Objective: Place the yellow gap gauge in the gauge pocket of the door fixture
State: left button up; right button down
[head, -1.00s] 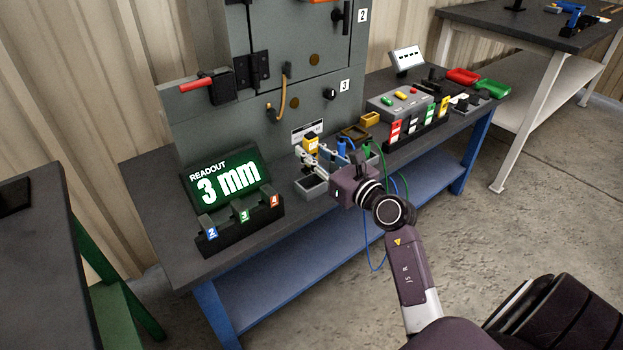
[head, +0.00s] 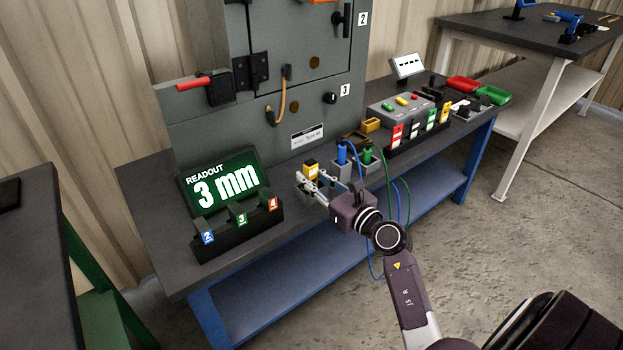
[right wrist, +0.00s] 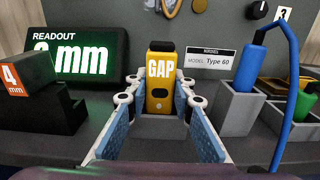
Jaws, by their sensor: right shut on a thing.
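The yellow gap gauge (right wrist: 159,88), with a black top and the word GAP, stands upright between the fingers of my right gripper (right wrist: 158,100). In the head view the gauge (head: 310,169) stands in front of the grey enclosure, and my right gripper (head: 318,183) reaches it from the front right. The gripper is shut on the gauge. A small grey pocket (right wrist: 160,128) is directly below the gauge, between the fingers. The gauge's lower end is hidden behind the pocket's front wall, so I cannot tell how deep it sits. My left gripper is not in view.
A black rack (head: 240,228) with numbered blocks and a green 3 mm readout (head: 222,187) stand to the left. Grey holders with a blue plug (head: 342,153) and a green plug (head: 367,155), both cabled, stand close to the right. The grey enclosure (head: 230,130) rises behind.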

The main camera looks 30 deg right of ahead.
jog(key=c, duration=1.7)
grip_release()
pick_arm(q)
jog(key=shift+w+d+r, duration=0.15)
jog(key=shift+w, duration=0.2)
